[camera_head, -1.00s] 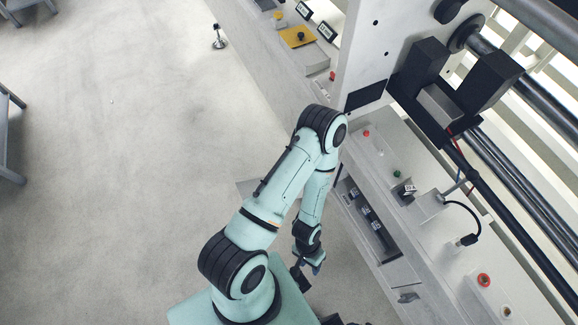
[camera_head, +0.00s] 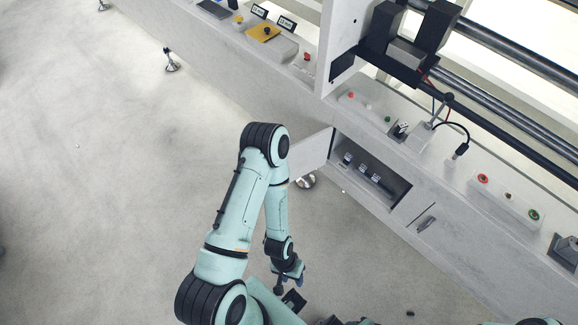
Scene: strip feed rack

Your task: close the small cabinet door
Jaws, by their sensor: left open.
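The small cabinet door (camera_head: 309,156) is a light grey panel standing open, swung out to the left of the cabinet opening. My left arm hides its left end. The cabinet opening (camera_head: 402,193) shows a dark interior with several small dark items inside. My left gripper (camera_head: 289,284) is open and points down, below and left of the door and apart from it. No object shows between its fingers. My right gripper is not clearly seen; only bits of my body show at the bottom edge.
A shut panel with a handle (camera_head: 427,223) is right of the opening. A long grey bench (camera_head: 400,150) carries buttons and a black cable. The floor (camera_head: 100,190) to the left is clear.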

